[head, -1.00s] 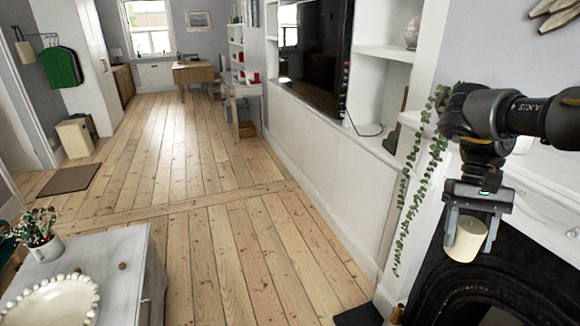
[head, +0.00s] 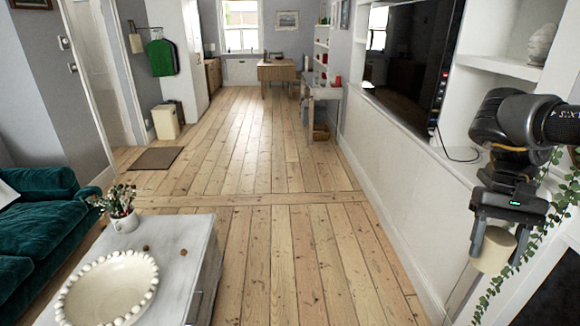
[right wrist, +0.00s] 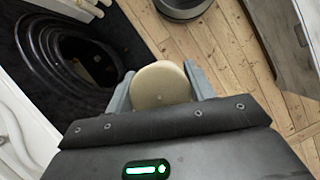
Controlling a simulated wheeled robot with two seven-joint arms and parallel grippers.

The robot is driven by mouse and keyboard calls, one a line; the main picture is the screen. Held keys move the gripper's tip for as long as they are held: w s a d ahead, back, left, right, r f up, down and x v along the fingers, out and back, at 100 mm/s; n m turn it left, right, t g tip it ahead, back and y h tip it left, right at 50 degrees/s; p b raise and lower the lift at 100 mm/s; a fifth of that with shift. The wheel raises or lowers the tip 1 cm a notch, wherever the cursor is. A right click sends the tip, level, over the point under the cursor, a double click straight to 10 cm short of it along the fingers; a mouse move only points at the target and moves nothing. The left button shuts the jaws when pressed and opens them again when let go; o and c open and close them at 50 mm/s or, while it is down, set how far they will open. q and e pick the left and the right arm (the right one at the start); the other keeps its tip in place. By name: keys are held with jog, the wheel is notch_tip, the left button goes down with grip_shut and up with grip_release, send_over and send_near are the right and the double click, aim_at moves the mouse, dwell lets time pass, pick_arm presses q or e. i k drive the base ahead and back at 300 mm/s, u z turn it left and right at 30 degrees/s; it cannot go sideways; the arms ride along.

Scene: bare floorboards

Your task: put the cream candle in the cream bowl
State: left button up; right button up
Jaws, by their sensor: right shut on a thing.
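The cream candle (head: 494,250) is held in my right gripper (head: 496,244) at the right of the head view, in the air beside the white wall unit. In the right wrist view the candle (right wrist: 161,84) sits between the two fingers of the gripper (right wrist: 160,88). The cream bowl (head: 112,287) has a beaded rim and stands on the pale table at the lower left, well apart from the gripper. The bowl looks empty. My left gripper is in neither view.
The pale table (head: 188,234) also bears a potted plant (head: 122,207) and small brown balls. A green sofa (head: 40,215) stands to its left. A trailing plant (head: 535,235) hangs beside my right gripper. The floorboards (head: 290,250) between table and wall unit are clear.

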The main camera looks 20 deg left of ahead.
aim_at(121, 304)
jog(key=i, duration=0.65)
jog(key=u, duration=3.7)
jog(key=i, duration=0.5)
jog(key=z, duration=0.1)
